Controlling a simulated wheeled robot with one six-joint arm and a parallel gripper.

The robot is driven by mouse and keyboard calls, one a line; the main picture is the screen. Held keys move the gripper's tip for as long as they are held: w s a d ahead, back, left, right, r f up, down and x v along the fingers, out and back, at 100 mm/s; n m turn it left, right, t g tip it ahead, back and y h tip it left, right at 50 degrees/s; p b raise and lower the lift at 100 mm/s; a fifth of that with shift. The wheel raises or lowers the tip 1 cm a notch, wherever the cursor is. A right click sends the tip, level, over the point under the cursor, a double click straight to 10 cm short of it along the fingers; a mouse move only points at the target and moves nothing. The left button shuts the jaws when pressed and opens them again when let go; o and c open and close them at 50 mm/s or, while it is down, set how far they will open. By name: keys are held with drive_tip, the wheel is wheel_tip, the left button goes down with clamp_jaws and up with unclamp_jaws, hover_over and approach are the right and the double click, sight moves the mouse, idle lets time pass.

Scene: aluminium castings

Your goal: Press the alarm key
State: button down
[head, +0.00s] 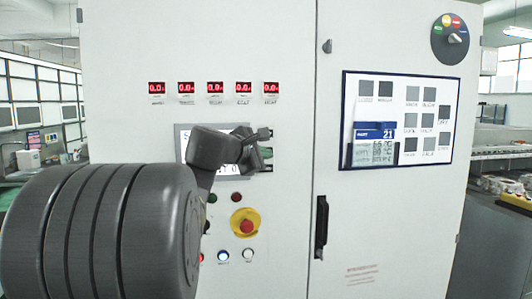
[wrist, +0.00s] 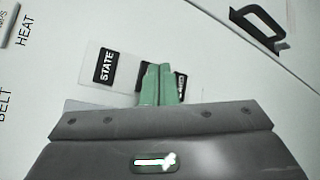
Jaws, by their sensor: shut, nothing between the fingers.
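My gripper (head: 264,152) is at the right edge of the grey display (head: 184,136) on the white cabinet front in the head view. In the wrist view its two green fingers (wrist: 160,70) are together, with nothing between them. A light key plate with a black STATE label (wrist: 106,66) lies just left of the fingers. Another dark label (wrist: 181,87) is directly behind and right of the fingertips, mostly hidden, and its word is not readable. I cannot tell which key is the alarm key, or whether the fingertips touch the panel.
Red digital readouts (head: 214,88) line the cabinet above the display. Below are a red emergency button on yellow (head: 246,223) and several small lit buttons (head: 222,256). A black door handle (head: 321,227) and a notice board (head: 400,118) are to the right.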

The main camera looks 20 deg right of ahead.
drive_tip(key=shift+w, duration=0.2)
idle(0.5)
drive_tip(key=shift+w+d, duration=0.1)
drive_tip(key=shift+w, duration=0.15)
drive_tip(key=shift+w, duration=0.35)
idle(0.5)
drive_tip(key=shift+s, duration=0.15)
idle(0.3)
drive_tip(key=shift+s, duration=0.6)
drive_tip(key=s, duration=0.2)
drive_tip(key=s+a+b, duration=0.1)
drive_tip(key=s, duration=0.2)
drive_tip(key=shift+a, duration=0.2)
